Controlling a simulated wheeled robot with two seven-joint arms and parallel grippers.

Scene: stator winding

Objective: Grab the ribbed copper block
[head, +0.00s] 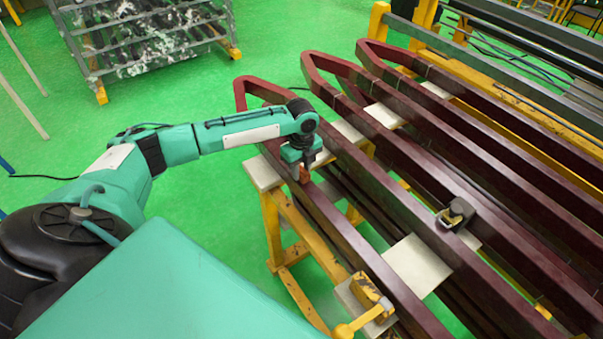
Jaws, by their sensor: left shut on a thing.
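The ribbed copper block (304,174) is small and orange-brown. It sits between the fingers of my left gripper (301,168), at the near dark red winding bar. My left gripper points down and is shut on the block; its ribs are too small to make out. I cannot tell whether the block touches the bar or is held just above it. My right gripper is not in view.
Several long dark red winding bars (420,165) lie across a yellow stand (272,225) with pale support plates (417,264). A dark clamp-like part (457,213) sits on one bar. A yellow clamp (370,297) stands at the front. A grey rack (150,35) is at the back left. Green floor is clear between.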

